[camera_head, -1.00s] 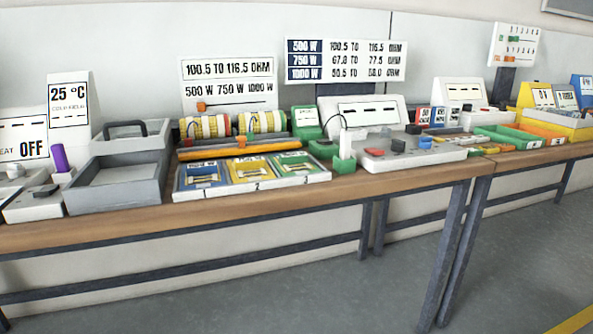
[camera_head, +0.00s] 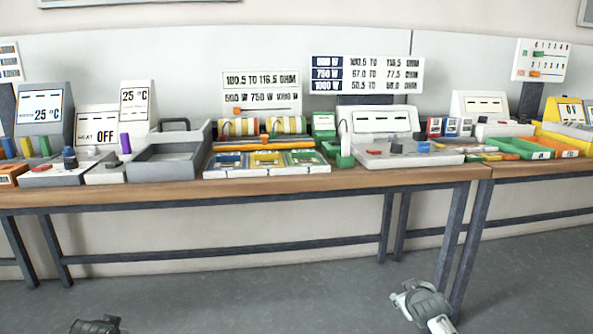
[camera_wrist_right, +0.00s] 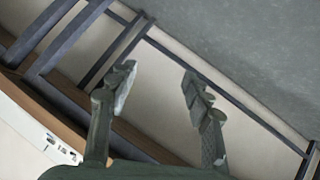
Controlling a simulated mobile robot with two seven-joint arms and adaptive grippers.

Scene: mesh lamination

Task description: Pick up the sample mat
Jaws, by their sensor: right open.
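Three sample mats lie side by side in a white holder (camera_head: 205,173) on the bench: a blue one (camera_head: 231,161), a yellow one (camera_head: 267,160) and a green one (camera_head: 303,158). I cannot tell which is the task's mat. My right gripper (camera_head: 410,298) is low in front of the bench, right of the mats and well away from them. In the right wrist view its two fingers (camera_wrist_right: 158,82) are apart with nothing between them. Only the top of my left gripper (camera_head: 97,325) shows at the bottom left edge; its fingers are not clear.
The wooden bench (camera_head: 400,185) has dark metal legs. A grey open tray (camera_head: 165,165) stands left of the mats. Yellow-striped rolls (camera_head: 285,125) stand behind them. A grey device (camera_head: 405,155) and a green block (camera_head: 345,160) are to the right. The floor (camera_head: 260,290) in front is clear.

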